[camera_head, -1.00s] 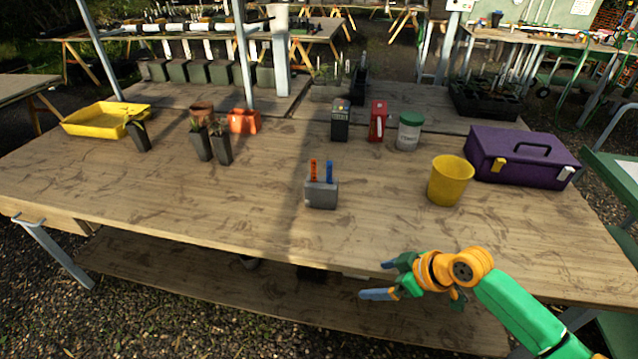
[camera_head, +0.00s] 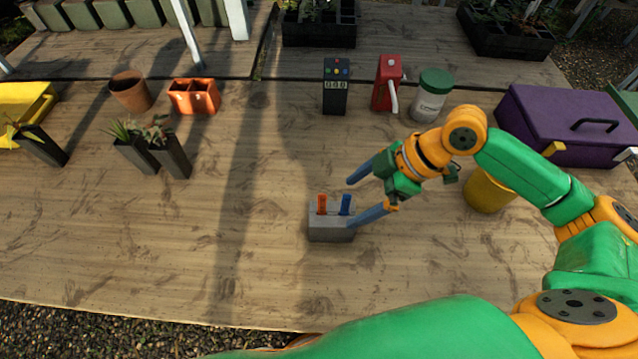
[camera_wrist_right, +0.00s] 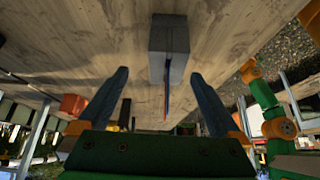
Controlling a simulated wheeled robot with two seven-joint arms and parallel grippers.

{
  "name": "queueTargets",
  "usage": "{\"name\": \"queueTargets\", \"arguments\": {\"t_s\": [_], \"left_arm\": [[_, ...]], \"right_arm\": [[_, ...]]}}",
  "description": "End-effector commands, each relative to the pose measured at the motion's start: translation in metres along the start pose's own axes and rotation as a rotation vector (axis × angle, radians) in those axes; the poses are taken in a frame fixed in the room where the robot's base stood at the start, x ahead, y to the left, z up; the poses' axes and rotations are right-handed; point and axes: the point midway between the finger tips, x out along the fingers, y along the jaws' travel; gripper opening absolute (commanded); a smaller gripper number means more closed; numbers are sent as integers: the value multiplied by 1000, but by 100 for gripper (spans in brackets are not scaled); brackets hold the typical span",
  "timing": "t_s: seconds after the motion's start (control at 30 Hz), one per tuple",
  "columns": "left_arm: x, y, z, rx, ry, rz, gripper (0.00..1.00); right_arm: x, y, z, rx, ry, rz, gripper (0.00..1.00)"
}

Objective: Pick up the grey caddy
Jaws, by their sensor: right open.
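The grey caddy (camera_head: 331,230) is a small block-like holder standing upright on the wooden table, with an orange-handled tool (camera_head: 322,204) and a blue-handled tool (camera_head: 345,204) upright in it. My right gripper (camera_head: 353,201) is open and empty, its blue fingers pointing left at the caddy's right side. The nearer fingertip overlaps the caddy's right edge in the head view; I cannot tell if it touches. My left gripper does not show.
A yellow pot (camera_head: 487,192) and a purple toolbox (camera_head: 570,125) stand to the right. Pots, including an orange one (camera_head: 194,97), stand at left. Table left of the caddy is clear.

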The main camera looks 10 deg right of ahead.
Motion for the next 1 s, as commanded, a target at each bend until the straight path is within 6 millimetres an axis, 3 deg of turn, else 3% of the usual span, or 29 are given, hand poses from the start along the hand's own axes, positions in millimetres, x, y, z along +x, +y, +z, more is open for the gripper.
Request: {"name": "queueTargets", "arguments": {"t_s": [0.17,0.4,0.67,1.0], "left_arm": [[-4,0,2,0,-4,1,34],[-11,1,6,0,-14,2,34],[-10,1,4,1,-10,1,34],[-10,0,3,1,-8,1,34]], "right_arm": [[18,-2,-2,-4,1,-8,100],[64,-2,-3,-2,-1,-6,100],[70,-1,-2,-3,-2,-2,100],[70,-1,-2,-3,-2,-2,11]]}}
